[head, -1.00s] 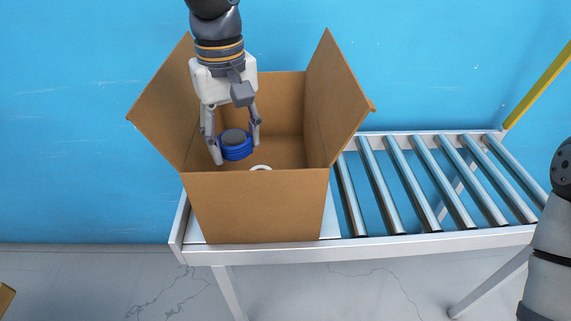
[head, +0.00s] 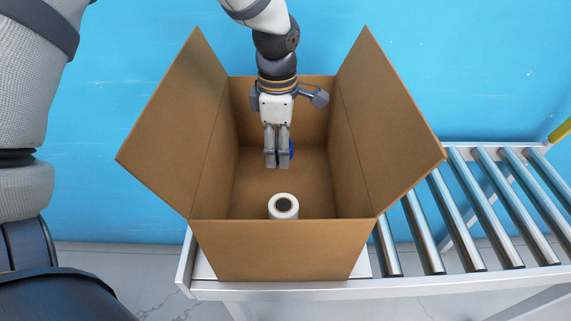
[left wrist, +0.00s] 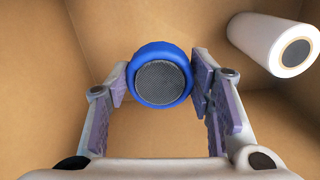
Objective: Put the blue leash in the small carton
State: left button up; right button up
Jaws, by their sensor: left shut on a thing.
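The blue leash (left wrist: 161,75) is a round coiled thing with a grey centre. My left gripper (head: 278,166) is shut on it and hangs inside the open carton (head: 285,248), above its floor. In the head view only a blue edge of the leash (head: 291,150) shows behind the fingers. In the left wrist view the leash sits between the two finger pads of my left gripper (left wrist: 158,82). The carton's brown walls fill the background there. My right gripper is not in view.
A white roll (head: 284,207) stands in the carton near its front wall. The carton's side flaps stand up and outward. A roller conveyor (head: 470,205) runs to the right and is clear. A blue wall (head: 75,170) is behind.

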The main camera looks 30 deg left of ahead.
pick_arm(q)
jog(key=b, duration=0.1)
send_over(283, 171)
notch_tip(283, 171, down, 6)
jog(key=shift+s+f, duration=0.15)
jog(key=f, duration=0.2)
jog(key=f+b, duration=0.1)
jog(key=shift+w+f, duration=0.2)
jog(key=shift+w, duration=0.05)
jog(key=shift+r, duration=0.15)
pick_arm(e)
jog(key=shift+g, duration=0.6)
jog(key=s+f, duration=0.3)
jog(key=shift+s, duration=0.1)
pick_arm(q)
jog(key=o, duration=1.3)
notch_tip(283, 171, up, 12)
jog(key=p, duration=0.1)
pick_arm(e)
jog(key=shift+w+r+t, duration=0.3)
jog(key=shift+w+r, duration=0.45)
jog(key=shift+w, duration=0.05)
